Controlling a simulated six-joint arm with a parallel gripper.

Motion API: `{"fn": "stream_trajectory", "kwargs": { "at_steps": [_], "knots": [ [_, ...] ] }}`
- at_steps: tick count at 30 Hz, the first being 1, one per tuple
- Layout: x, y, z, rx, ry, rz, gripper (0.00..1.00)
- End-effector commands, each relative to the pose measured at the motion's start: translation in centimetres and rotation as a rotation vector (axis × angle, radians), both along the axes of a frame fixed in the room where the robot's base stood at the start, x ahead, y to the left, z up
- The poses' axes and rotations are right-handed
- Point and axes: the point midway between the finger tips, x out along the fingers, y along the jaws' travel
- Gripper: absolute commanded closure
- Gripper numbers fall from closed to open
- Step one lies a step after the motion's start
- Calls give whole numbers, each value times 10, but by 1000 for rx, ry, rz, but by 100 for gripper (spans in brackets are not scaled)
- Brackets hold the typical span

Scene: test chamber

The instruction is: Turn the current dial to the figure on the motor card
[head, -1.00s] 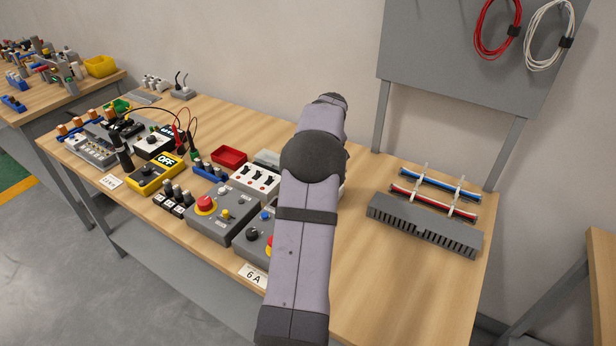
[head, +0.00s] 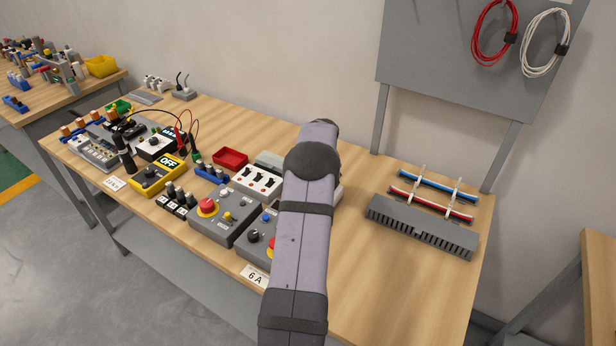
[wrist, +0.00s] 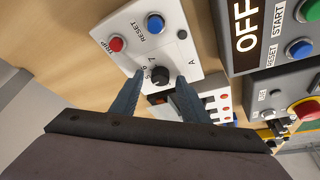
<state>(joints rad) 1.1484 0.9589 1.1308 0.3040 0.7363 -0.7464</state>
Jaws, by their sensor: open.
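The motor card (head: 255,275) reads "6 A" and stands at the table's front edge in the head view. In the wrist view, a white unit (wrist: 185,50) carries a red TRIP button (wrist: 116,44), a blue RESET button (wrist: 155,24) and the black current dial (wrist: 160,76). Figures, including a 7, and an "A" are printed by the dial; its pointer setting is too small to read. My gripper (wrist: 160,80) is open, its fingertips on either side of the dial in the picture; contact cannot be told. My arm hides the gripper and dial in the head view.
Beside the white unit is a grey box (wrist: 238,62) with an "OFF" display and a START button. Control boxes with red stop buttons (head: 207,207) and a switch panel (head: 257,180) crowd the table left of my arm. A slotted grey duct (head: 420,228) lies right.

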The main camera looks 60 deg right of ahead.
Motion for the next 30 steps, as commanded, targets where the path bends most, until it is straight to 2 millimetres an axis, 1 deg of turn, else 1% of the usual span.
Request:
{"fn": "stream_trajectory", "kwargs": {
  "at_steps": [8,9,14,23,30],
  "knots": [
    [1,0,-2,0,0,0,59],
    [1,0,-2,0,0,0,61],
    [0,0,-2,0,0,0,99],
    [1,0,-1,-1,0,-17,100],
    [1,1,-2,-1,1,-109,100]
  ]
}}
